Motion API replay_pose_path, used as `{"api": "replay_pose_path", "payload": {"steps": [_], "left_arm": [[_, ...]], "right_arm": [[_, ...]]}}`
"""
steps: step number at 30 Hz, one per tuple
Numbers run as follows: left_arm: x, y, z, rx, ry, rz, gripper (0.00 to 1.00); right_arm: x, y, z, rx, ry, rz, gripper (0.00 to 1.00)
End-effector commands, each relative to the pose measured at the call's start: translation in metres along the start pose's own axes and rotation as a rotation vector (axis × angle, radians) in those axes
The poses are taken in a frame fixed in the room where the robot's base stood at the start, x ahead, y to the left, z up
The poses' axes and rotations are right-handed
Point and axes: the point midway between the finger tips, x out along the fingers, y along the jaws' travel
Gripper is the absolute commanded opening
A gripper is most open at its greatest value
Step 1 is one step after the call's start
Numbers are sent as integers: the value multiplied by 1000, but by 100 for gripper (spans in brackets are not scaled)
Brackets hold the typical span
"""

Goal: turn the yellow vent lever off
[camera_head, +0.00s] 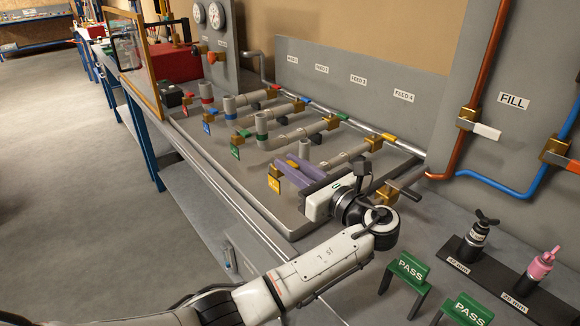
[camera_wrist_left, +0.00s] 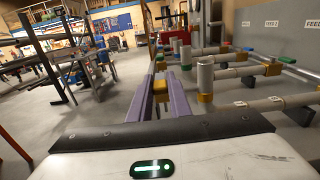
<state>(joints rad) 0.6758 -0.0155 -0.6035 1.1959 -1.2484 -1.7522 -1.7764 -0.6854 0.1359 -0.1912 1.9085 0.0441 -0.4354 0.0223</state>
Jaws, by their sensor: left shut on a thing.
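The yellow vent valve, with a yellow tag (camera_head: 273,184), is at the front-right end of the row of vent valves on the grey tray. My left gripper (camera_head: 283,169) reaches over it from the right, with its purple fingers shut around the lever. The lever itself is mostly hidden by the fingers in the head view. In the left wrist view, a gold-yellow piece (camera_wrist_left: 161,91) sits between the two purple fingers of my left gripper (camera_wrist_left: 163,74). The lever's exact angle cannot be told. My right gripper is not in view.
Grey pipes (camera_head: 299,135) and other vent valves with a green tag (camera_head: 235,153) and a blue tag (camera_head: 206,128) stand farther back. A yellow feed handle (camera_head: 388,138) is behind. Green PASS stands (camera_head: 411,267) and a bottle rack (camera_head: 490,270) are at the front right.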

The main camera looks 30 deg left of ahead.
Motion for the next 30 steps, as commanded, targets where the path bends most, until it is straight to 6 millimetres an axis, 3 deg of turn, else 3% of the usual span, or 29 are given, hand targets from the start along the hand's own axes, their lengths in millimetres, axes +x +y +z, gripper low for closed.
{"api": "replay_pose_path", "payload": {"steps": [14, 15, 18, 26, 30], "left_arm": [[2, 0, 1, -2, -1, 15, 0], [2, 0, 1, -2, -1, 15, 22], [1, 0, 1, -2, -1, 14, 36], [1, 0, 1, -1, 0, 14, 36], [1, -1, 11, -5, -1, 13, 36]], "right_arm": [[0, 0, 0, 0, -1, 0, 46], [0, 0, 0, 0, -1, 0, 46], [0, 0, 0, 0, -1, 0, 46], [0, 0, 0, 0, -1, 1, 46], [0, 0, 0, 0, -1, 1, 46]]}}
